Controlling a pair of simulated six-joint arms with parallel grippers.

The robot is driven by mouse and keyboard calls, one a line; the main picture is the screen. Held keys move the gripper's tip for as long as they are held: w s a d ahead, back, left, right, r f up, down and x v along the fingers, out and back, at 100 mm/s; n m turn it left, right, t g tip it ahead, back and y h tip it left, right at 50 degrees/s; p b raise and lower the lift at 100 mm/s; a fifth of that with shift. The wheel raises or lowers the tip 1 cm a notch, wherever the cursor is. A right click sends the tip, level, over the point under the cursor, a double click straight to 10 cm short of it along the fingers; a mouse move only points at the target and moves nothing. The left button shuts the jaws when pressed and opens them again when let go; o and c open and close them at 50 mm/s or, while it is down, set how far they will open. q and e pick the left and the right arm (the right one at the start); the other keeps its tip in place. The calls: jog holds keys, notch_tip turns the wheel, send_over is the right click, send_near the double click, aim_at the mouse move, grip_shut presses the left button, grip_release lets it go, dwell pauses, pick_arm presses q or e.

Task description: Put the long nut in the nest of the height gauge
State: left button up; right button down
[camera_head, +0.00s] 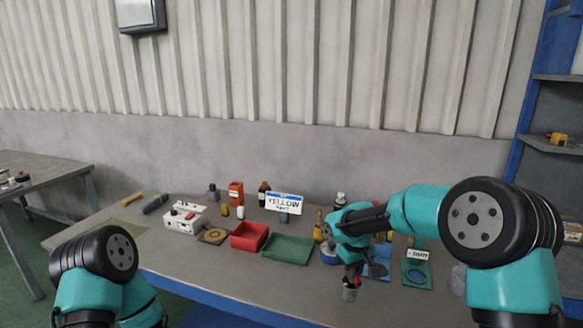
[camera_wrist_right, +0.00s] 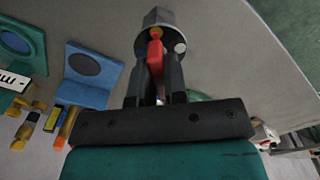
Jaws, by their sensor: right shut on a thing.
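My right gripper (camera_head: 352,272) is over the front of the bench, right of centre. In the right wrist view its two dark fingers (camera_wrist_right: 160,75) are shut on a red piece (camera_wrist_right: 154,58). A grey cup-like part (camera_wrist_right: 158,18) is at the fingertips; it also shows under the gripper in the head view (camera_head: 350,293). I cannot tell whether this is the long nut. I cannot tell which is the height gauge. My left gripper is out of view.
A red tray (camera_head: 233,242) and a green tray (camera_head: 270,258) lie mid-bench. A white box (camera_head: 180,226), an orange box (camera_head: 236,190), bottles and a "YELLOW" sign (camera_head: 285,201) stand farther left and back. The bench front (camera_head: 215,281) is clear.

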jog(key=w+d+f+m, duration=0.1)
jog(key=w+d+m, duration=0.2)
jog(key=w+m, duration=0.1)
jog(key=shift+w+f+m, duration=0.2)
jog(key=shift+w+m, duration=0.2)
jog(key=shift+w, duration=0.45)
